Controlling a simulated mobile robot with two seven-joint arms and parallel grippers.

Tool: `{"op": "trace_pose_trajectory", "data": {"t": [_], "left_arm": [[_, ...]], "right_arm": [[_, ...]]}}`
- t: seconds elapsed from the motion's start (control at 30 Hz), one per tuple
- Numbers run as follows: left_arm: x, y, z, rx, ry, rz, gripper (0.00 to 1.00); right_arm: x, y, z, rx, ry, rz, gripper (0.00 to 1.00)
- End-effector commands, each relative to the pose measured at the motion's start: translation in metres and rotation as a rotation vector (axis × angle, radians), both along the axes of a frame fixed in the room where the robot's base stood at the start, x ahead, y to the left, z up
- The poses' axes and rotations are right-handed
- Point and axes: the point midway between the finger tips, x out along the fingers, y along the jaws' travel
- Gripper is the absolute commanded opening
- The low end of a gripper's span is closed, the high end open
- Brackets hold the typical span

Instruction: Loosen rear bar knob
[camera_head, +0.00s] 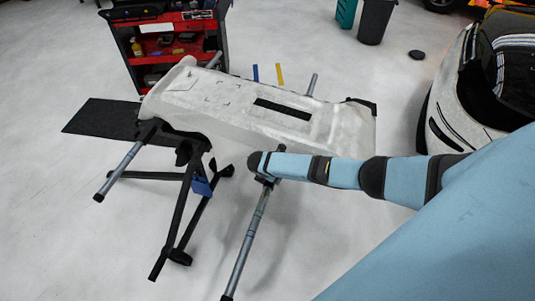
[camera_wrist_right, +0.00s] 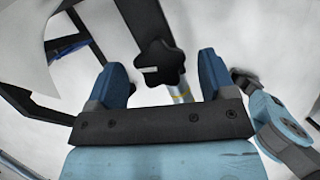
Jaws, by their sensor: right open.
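A black star-shaped knob (camera_wrist_right: 160,66) shows in the right wrist view on a dark frame tube (camera_wrist_right: 145,20). A silver bar (camera_wrist_right: 183,94) with a yellow ring runs just behind it. My right gripper (camera_wrist_right: 163,70) is open, with one blue finger on each side of the knob and gaps between them. In the head view my right gripper (camera_head: 258,163) is at the near end of the stand, above a long grey bar (camera_head: 250,232). It hides the knob there.
A white bumper-like panel (camera_head: 220,120) lies across the black stand (camera_head: 184,205). Another grey bar (camera_head: 120,170) sticks out at left. A red tool cart (camera_head: 222,50) stands behind, and a car (camera_head: 455,120) is at right.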

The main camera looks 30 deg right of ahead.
Motion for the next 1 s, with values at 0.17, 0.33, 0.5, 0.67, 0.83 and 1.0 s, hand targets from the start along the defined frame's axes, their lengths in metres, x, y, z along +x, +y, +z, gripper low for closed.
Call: {"op": "trace_pose_trajectory", "data": {"t": [0.17, 0.33, 0.5, 0.67, 0.83, 1.0], "left_arm": [[0.000, 0.000, 0.004, 0.000, 0.000, 0.000, 0.00], [0.000, 0.001, 0.007, 0.002, -0.003, 0.002, 0.00], [0.001, 0.002, 0.007, 0.002, -0.004, 0.003, 0.00], [0.000, 0.002, 0.006, 0.001, -0.003, 0.003, 0.00], [0.000, 0.002, 0.005, 0.002, -0.002, 0.003, 0.00], [0.000, 0.002, 0.005, 0.002, -0.002, 0.003, 0.00]], "right_arm": [[-0.003, 0.007, 0.020, 0.001, -0.001, 0.003, 0.77], [-0.009, 0.021, 0.055, 0.001, -0.003, 0.002, 0.77], [-0.015, 0.035, 0.089, 0.002, -0.003, 0.002, 0.77], [-0.019, 0.044, 0.113, 0.002, -0.002, 0.001, 0.77], [-0.021, 0.049, 0.124, 0.001, -0.001, 0.002, 0.77], [-0.022, 0.050, 0.126, 0.000, 0.000, 0.001, 0.77]]}}
